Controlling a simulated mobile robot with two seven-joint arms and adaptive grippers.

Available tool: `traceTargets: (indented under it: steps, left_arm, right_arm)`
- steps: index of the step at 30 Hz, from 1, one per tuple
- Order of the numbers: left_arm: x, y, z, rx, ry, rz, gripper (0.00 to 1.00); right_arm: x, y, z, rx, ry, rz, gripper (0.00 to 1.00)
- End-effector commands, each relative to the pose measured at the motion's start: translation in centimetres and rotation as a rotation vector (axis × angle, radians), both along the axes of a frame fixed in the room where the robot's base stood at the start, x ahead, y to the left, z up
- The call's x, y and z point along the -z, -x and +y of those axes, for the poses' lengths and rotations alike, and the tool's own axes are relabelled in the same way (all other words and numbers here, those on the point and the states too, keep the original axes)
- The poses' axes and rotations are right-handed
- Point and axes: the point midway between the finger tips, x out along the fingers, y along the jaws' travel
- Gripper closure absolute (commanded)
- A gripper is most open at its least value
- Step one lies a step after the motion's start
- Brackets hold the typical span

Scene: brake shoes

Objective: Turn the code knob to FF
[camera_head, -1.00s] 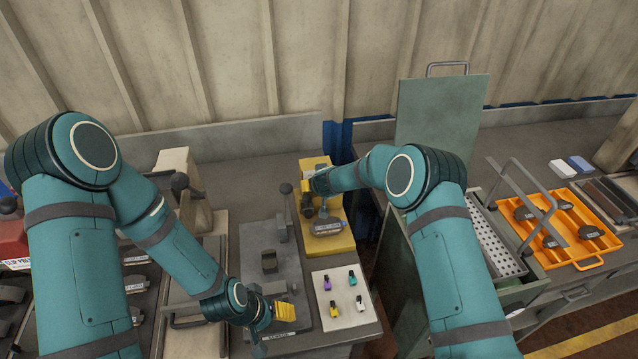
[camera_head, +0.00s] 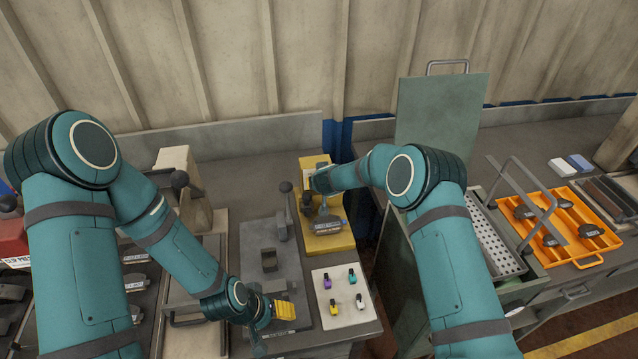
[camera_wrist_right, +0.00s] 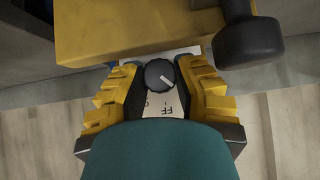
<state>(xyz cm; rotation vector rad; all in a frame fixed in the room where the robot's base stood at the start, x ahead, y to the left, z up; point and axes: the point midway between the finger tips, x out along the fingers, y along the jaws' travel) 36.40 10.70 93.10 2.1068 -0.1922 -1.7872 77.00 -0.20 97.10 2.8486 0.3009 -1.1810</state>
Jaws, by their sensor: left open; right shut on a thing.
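The code knob (camera_wrist_right: 157,75) is a small round black knob with a white pointer line, seen in the right wrist view. The line slants toward the lower right of that view. It sits on a pale plate with the printed letters FF (camera_wrist_right: 166,108) just below it, partly covered by my gripper. My right gripper (camera_wrist_right: 160,78) is shut on the knob, one yellow finger on each side. In the head view it is at the yellow machine (camera_head: 340,239), where my wrist hides the knob. My left gripper (camera_head: 284,309) is open, low over the grey fixture's front end.
A white card (camera_head: 342,300) holds several small coloured pieces. An orange tray (camera_head: 567,262) with dark parts lies at the right.

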Motion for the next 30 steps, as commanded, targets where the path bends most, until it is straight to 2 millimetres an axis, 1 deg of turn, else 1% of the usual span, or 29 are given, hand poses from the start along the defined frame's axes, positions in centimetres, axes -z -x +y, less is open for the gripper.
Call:
traceTargets:
  steps: [1, 4, 14, 15, 17, 26, 30]
  left_arm:
    - [0.51, 0.03, 0.0, -0.001, 0.0, 0.0, 0.37]
    - [0.88, 0.04, 0.01, -0.001, -0.001, 0.001, 0.37]
    - [0.84, 0.05, 0.01, -0.002, -0.001, 0.0, 0.37]
    - [0.83, 0.05, 0.0, -0.002, -0.001, 0.0, 0.37]
    - [0.83, 0.05, 0.0, -0.002, -0.001, 0.0, 0.37]
    - [0.83, 0.03, 0.01, -0.002, -0.001, 0.0, 0.37]
    - [0.82, 0.03, 0.02, -0.002, -0.001, 0.0, 0.37]
  right_arm:
    - [0.2, -0.06, -0.09, 0.001, -0.026, 0.003, 1.0]
    - [0.24, -0.01, -0.07, -0.001, -0.068, 0.015, 1.0]
    - [0.13, 0.05, -0.04, 0.0, -0.088, 0.022, 1.0]
    - [0.14, 0.06, -0.04, 0.0, -0.088, 0.022, 0.58]
    - [0.14, 0.05, -0.04, 0.0, -0.088, 0.022, 0.37]
    - [0.04, 0.03, -0.05, 0.0, -0.087, 0.02, 0.37]
    - [-0.4, 0.34, -0.27, 0.0, -0.088, 0.019, 0.37]
